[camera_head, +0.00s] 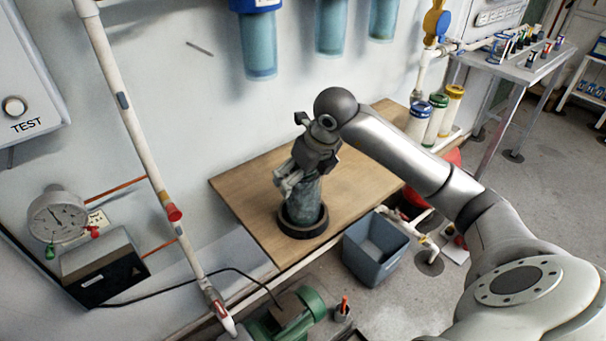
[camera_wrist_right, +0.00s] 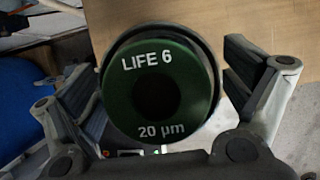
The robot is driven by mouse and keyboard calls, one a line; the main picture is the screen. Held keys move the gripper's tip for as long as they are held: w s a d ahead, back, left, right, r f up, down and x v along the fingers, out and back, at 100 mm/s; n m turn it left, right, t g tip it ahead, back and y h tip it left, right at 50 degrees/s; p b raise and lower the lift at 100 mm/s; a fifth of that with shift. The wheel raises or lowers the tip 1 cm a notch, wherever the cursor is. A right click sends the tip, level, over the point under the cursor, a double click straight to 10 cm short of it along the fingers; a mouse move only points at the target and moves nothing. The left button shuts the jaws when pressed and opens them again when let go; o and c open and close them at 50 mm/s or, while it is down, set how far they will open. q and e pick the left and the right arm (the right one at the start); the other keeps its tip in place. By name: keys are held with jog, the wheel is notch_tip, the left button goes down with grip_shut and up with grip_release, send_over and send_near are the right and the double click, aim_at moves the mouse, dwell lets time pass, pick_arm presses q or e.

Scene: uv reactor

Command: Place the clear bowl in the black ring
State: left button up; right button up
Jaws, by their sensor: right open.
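The clear bowl (camera_head: 304,200), a bluish see-through cylinder, stands about upright on the wooden bench. Its lower end sits within the black ring (camera_head: 302,231), near the bench's front edge. In the right wrist view a dark green disc marked "LIFE 6" and "20 µm" (camera_wrist_right: 160,112) fills the middle, with a dark rim around it. My right gripper (camera_head: 297,178) is over the top of the bowl and hides its upper part. In the wrist view its fingers (camera_wrist_right: 165,105) are spread on both sides of the disc. My left gripper is not in view.
The wooden bench (camera_head: 352,190) is mostly bare. Blue-topped filter housings (camera_head: 258,40) hang on the wall above it. Several capped cartridges (camera_head: 434,122) stand at the far right end. A grey bin (camera_head: 374,252) and a green motor (camera_head: 297,312) are below the front edge.

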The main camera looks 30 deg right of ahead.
jog(key=v, duration=1.2)
